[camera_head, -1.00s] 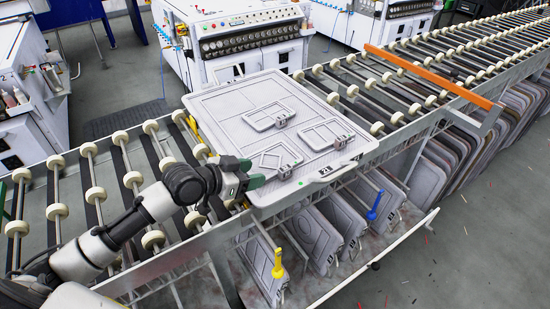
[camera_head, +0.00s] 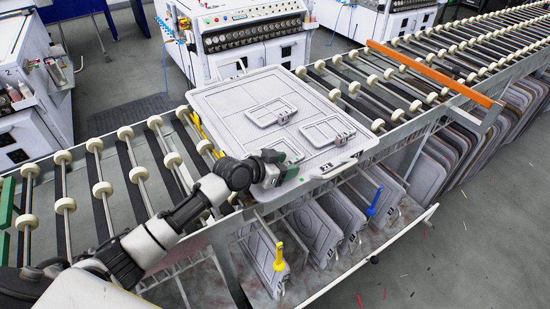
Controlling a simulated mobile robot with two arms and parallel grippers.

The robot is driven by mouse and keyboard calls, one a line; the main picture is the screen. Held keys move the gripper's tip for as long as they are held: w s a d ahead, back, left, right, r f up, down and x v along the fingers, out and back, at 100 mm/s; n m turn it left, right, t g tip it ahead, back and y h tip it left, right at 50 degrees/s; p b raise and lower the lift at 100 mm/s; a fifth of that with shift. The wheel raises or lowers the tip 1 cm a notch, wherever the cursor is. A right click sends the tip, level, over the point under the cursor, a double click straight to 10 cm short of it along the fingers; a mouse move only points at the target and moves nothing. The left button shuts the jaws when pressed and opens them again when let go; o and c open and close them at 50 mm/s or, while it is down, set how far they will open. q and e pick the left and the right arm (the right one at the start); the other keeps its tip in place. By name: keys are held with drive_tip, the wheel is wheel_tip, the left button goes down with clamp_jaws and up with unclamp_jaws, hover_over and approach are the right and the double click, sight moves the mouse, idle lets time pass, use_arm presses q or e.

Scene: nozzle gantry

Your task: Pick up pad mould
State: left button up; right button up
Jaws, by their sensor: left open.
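A large grey plate (camera_head: 225,100) lies flat on the roller conveyor, with small grey frame-shaped moulds on it. One mould (camera_head: 270,113) lies near the plate's middle and another (camera_head: 327,131) lies toward its right side. A third mould (camera_head: 289,173) at the front left corner is mostly covered by my left gripper (camera_head: 280,164). I cannot tell which of them is the pad mould. My left gripper is open, low over this front left mould, its green-tipped fingers at the mould. Whether it touches is hidden. My right gripper is not in view.
The roller conveyor (camera_head: 97,146) runs from left to far right. An orange bar (camera_head: 430,72) crosses it at the right. Grey plates stand in a rack below, with a yellow handle (camera_head: 279,258) and a blue handle (camera_head: 374,202). White machines (camera_head: 240,45) stand behind.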

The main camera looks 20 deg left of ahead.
use_arm(q)
clamp_jaws()
drive_tip(key=shift+r, duration=0.1)
drive_tip(key=shift+r, duration=0.1)
